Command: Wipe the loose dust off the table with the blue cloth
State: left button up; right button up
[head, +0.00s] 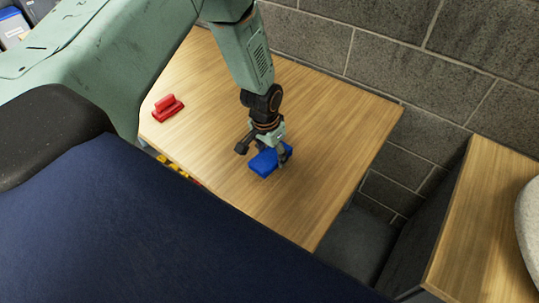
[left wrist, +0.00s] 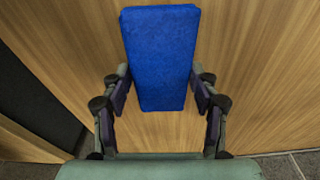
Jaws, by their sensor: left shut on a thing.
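The blue cloth (head: 264,163) looks like a folded, thick rectangular pad. It is on or just above the wooden table (head: 325,135), near the middle; I cannot tell whether it touches the top. My left gripper (head: 272,157) points down over it and is shut on it. In the left wrist view the blue cloth (left wrist: 160,50) lies between the two fingers of my left gripper (left wrist: 161,82), one at each long side. I cannot make out any loose dust on the table. My right gripper is not in view.
A red block with a raised grip (head: 167,107) stands near the table's left edge. A grey block wall (head: 390,60) runs behind the table. Another wooden surface (head: 495,220) is at the right, across a dark gap. The table right of the cloth is clear.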

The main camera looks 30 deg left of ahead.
pick_arm(q)
jog(key=r+p, duration=0.1)
jog(key=s+r+p, duration=0.1)
jog(key=r, duration=0.1)
jog(key=shift+r, duration=0.65)
jog(key=shift+w+r+p, duration=0.1)
jog(key=shift+r+p, duration=0.1)
jog(key=shift+p, duration=0.2)
jog(key=shift+w, duration=0.15)
jog(key=shift+w+f, duration=0.15)
jog(key=shift+f, duration=0.1)
jog(key=shift+s+r, duration=0.25)
jog(key=shift+s, duration=0.1)
jog(key=shift+w, duration=0.1)
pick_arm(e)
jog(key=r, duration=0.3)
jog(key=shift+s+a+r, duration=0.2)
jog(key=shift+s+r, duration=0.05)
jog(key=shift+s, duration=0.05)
